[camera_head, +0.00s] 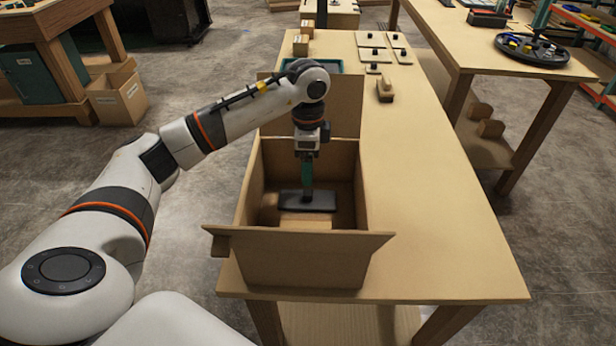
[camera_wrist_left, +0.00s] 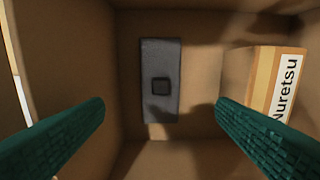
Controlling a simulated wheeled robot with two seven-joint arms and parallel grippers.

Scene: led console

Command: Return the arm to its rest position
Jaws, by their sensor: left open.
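My left arm reaches in from the left in the head view. Its gripper (camera_head: 307,178) points down into an open cardboard box (camera_head: 300,262) on the table. In the left wrist view the two green fingers of the left gripper (camera_wrist_left: 160,130) are wide apart with nothing between them. A dark grey flat block with a small black square knob (camera_wrist_left: 160,87) lies on the box floor beyond the fingertips. The same dark block shows in the head view (camera_head: 308,201), partly behind the gripper. My right gripper is in neither view.
A wooden block labelled "Nuretsu" (camera_wrist_left: 277,85) is in the box beside the dark block. The box walls surround the gripper. The wooden table (camera_head: 435,220) is clear to the right. Several small knobbed pieces (camera_head: 385,48) and a wooden piece (camera_head: 385,90) sit at the back.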

